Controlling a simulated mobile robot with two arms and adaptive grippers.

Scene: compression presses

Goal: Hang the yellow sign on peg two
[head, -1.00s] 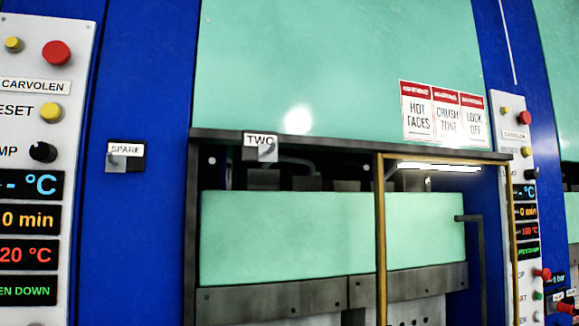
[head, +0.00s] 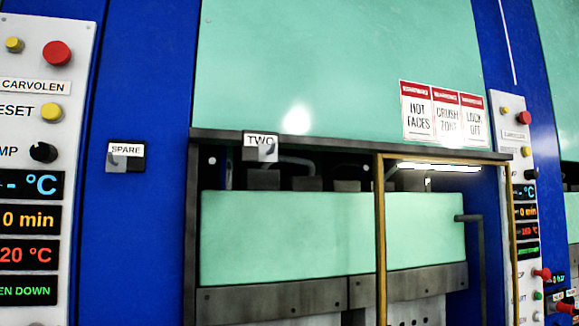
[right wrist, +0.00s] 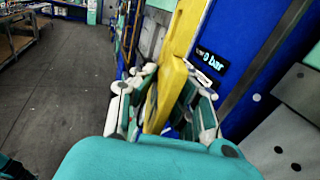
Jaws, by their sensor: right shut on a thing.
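Peg two (head: 268,152) sticks out below the "TWO" label (head: 260,140) on the dark top rail of the press opening in the head view. It looks bare. In the right wrist view my right gripper (right wrist: 167,88) is shut on the yellow sign (right wrist: 182,35). The sign shows edge-on as a long yellow strip between the fingers; its face and lower end are partly hidden. No gripper and no sign show in the head view, so the distance from the sign to the peg cannot be told.
A peg marked "SPARE" (head: 125,157) is on the blue panel to the left. A yellow-edged frame (head: 380,240) stands before the press opening. Control panels (head: 30,150) flank it. In the right wrist view a blue machine wall is close on the right; open floor (right wrist: 60,100) lies left.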

